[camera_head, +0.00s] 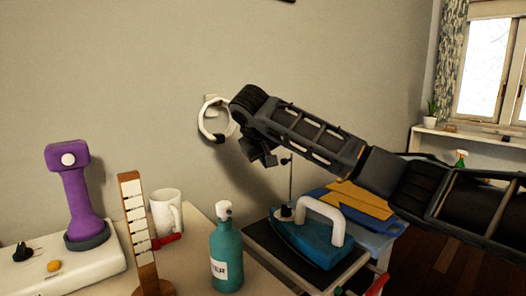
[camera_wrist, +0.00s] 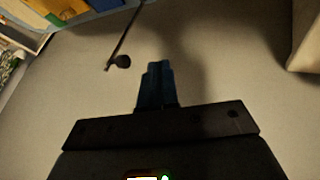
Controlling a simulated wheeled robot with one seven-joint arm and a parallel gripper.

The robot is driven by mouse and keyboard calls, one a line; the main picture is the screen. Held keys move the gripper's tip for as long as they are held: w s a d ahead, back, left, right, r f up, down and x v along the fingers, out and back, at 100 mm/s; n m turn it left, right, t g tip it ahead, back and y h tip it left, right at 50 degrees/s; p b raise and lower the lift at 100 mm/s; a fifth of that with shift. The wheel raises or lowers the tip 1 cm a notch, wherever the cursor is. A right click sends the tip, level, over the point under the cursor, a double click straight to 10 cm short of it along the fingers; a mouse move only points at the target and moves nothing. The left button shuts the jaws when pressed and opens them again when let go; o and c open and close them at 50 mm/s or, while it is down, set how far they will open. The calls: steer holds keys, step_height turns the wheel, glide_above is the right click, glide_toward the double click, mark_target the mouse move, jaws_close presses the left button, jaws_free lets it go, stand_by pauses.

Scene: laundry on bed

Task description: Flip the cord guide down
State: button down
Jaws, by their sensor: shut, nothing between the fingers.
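The cord guide, a thin dark rod (camera_head: 290,182) with a small round knob at its tip, stands upright from the ironing board (camera_head: 258,245) near the wall. My gripper (camera_head: 271,160) is just left of the rod's tip in the head view, close to the wall. In the wrist view the bluish fingertips (camera_wrist: 158,66) are together and empty, with the plain wall beyond.
A blue iron (camera_head: 305,245) with a white handle stands on the board by folded blue and yellow cloth (camera_head: 352,203). A teal bottle (camera_head: 227,250), white mug (camera_head: 165,212) and purple device (camera_head: 68,195) stand left. A white ring (camera_head: 203,122) is on the wall.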

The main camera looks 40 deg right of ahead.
steer(key=shift+w+d+f, duration=0.1)
steer(key=shift+d+f, duration=0.1)
steer(key=shift+d, duration=0.65)
steer(key=shift+w+d+f, duration=0.15)
steer(key=shift+d+f, duration=0.1)
steer(key=shift+d, duration=0.65)
steer(key=shift+w+d+f, duration=0.1)
steer(key=shift+d+f, duration=0.1)
steer(key=shift+d, duration=0.65)
steer(key=shift+d+r+p, duration=0.1)
steer(key=shift+r+p, duration=0.05)
steer(key=shift+p, duration=0.2)
